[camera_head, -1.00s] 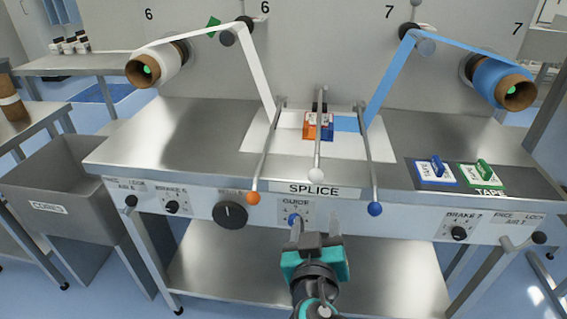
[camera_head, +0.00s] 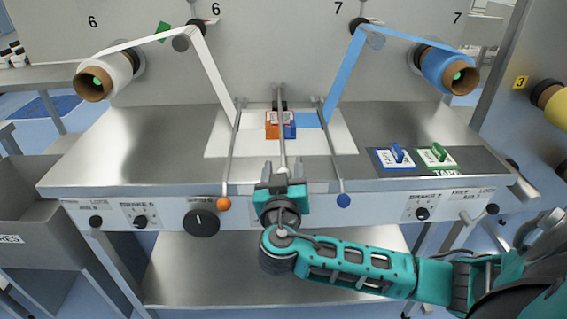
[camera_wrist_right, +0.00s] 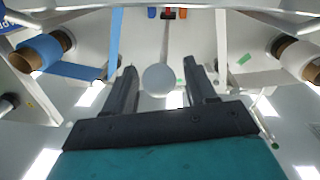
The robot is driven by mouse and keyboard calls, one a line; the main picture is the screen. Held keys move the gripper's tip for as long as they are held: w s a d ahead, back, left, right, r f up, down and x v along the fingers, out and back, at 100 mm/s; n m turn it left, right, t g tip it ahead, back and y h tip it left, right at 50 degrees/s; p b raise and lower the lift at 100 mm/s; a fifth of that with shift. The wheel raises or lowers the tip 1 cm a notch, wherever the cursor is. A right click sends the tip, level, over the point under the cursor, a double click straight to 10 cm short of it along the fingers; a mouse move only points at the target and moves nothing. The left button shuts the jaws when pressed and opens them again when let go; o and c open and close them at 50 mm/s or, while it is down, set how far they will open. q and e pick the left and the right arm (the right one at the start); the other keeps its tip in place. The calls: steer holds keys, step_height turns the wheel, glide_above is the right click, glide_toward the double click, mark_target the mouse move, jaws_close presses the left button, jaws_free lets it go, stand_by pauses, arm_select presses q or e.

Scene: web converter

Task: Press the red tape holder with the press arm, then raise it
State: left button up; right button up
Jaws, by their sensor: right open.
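The press arm (camera_head: 281,140) is the middle thin rod at the splice station, slanting toward me from the back. Its pale round knob (camera_wrist_right: 158,79) shows between my right gripper's fingers in the wrist view. The red tape holder (camera_head: 272,117) lies under the rod at the back of the pale splice plate, between orange and blue pieces; the rod partly hides it. My right gripper (camera_head: 281,172) is open, with a finger on each side of the knob; contact cannot be told. In the head view the gripper hides the knob. My left gripper is not in view.
Rods with an orange knob (camera_head: 223,204) and a blue knob (camera_head: 344,201) flank the press arm. Blue (camera_head: 396,158) and green (camera_head: 437,157) tape holders sit on the dark tape strip at right. White and blue webs run down to the splice plate.

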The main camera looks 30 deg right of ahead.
steer(key=shift+x, duration=0.8)
steer(key=shift+c, duration=0.3)
jaws_close()
